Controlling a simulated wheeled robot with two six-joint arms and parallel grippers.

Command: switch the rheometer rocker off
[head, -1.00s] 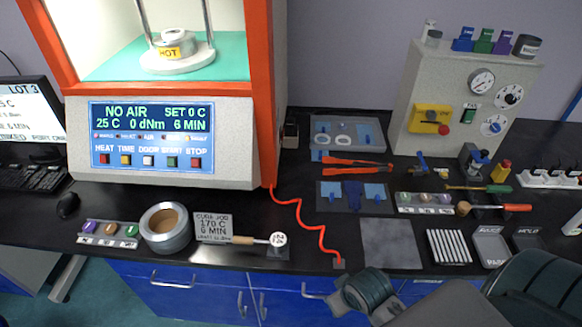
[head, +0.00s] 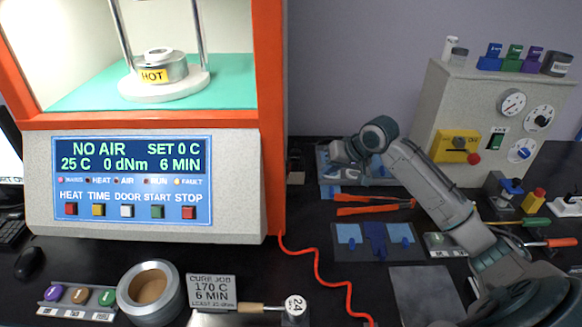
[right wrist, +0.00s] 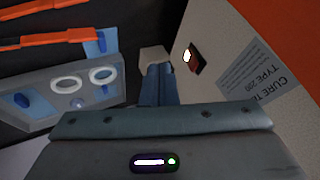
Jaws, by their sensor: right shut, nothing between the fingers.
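The rheometer (head: 150,185) is the large orange and grey machine at the left of the head view. A small dark red switch with a bright white spot, apparently the rocker (right wrist: 195,58), is on its pale side panel (right wrist: 225,35) in the right wrist view. That side is turned away in the head view, so the rocker is hidden there. My right gripper (head: 338,151) is to the right of the rheometer. Its blue fingers (right wrist: 157,85) are shut, empty and apart from the rocker, which is up and right of them in the wrist view. My left gripper is out of view.
A pale block (right wrist: 153,55) is just beyond the fingertips. A grey tray with white rings (right wrist: 45,100) and orange tongs (head: 370,205) lie to the right of the rheometer. A red cord (head: 318,265) runs along the bench. A grey control box (head: 500,130) stands at the right.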

